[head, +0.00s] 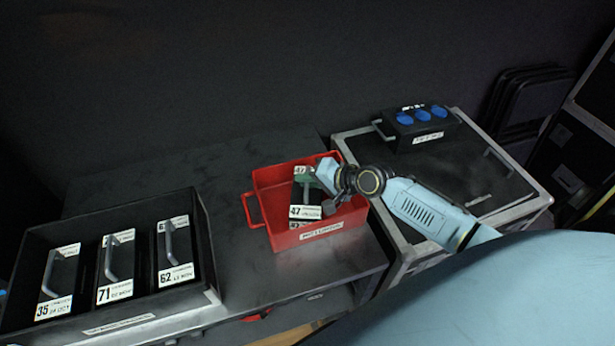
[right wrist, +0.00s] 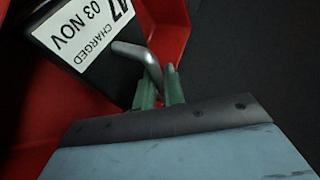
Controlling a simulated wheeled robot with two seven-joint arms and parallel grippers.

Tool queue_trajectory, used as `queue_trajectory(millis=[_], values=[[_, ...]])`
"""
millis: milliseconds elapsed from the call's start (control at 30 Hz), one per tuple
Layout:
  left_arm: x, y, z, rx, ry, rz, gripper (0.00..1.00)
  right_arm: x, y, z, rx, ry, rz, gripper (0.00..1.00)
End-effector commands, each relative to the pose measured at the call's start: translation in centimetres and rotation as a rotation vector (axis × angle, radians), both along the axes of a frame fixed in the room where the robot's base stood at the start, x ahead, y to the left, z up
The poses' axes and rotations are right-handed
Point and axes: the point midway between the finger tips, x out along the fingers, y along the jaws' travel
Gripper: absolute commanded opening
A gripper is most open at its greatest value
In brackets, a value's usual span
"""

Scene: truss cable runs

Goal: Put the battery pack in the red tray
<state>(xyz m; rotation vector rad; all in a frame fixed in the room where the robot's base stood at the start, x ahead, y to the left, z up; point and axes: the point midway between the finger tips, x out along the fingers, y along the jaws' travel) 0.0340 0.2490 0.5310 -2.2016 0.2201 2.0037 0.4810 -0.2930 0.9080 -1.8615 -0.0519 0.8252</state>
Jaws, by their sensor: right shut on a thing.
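The black battery pack (head: 304,212) has a white label reading 47 and a grey handle. It is upright within the walls of the red tray (head: 324,232); I cannot tell whether it touches the tray floor. In the right wrist view the battery pack (right wrist: 78,62) shows its label with "03 NOV" and "CHARGED", with the red tray (right wrist: 172,28) around it. My right gripper (head: 308,181) reaches in from the right. In the right wrist view its green fingers (right wrist: 160,88) are shut on the pack's handle. My left gripper is out of view.
A black case (head: 135,322) at left holds three battery packs labelled 35, 71 (head: 117,285) and 62. A black box with blue sockets (head: 420,127) stands on a flight case (head: 455,175) at right. The dark table is bare between the left case and the tray.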

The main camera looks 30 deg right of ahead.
Motion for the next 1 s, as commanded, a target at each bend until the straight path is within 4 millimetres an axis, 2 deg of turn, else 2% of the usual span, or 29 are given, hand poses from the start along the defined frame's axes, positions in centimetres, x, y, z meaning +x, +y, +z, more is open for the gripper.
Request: queue_trajectory(millis=[133, 167, 300, 667, 767, 1000], values=[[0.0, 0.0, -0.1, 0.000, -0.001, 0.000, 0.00, 0.2, 0.0, 0.2, 0.002, -0.009, -0.002, 0.00], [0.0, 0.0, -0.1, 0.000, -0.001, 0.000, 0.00, 0.0, 0.0, -0.2, 0.000, 0.000, 0.000, 0.13], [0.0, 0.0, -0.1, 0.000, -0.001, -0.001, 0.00, 0.0, 0.0, -0.1, -0.001, 0.001, 0.000, 0.32], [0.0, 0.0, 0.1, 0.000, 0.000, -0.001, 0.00, -0.4, -0.2, 0.1, -0.004, 0.005, 0.000, 0.32], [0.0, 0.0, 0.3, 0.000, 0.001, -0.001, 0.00, -1.5, -0.8, 0.7, -0.005, 0.005, 0.000, 0.32], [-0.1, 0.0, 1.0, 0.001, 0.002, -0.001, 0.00, -5.3, -2.7, 3.4, -0.004, 0.004, 0.003, 0.32]])
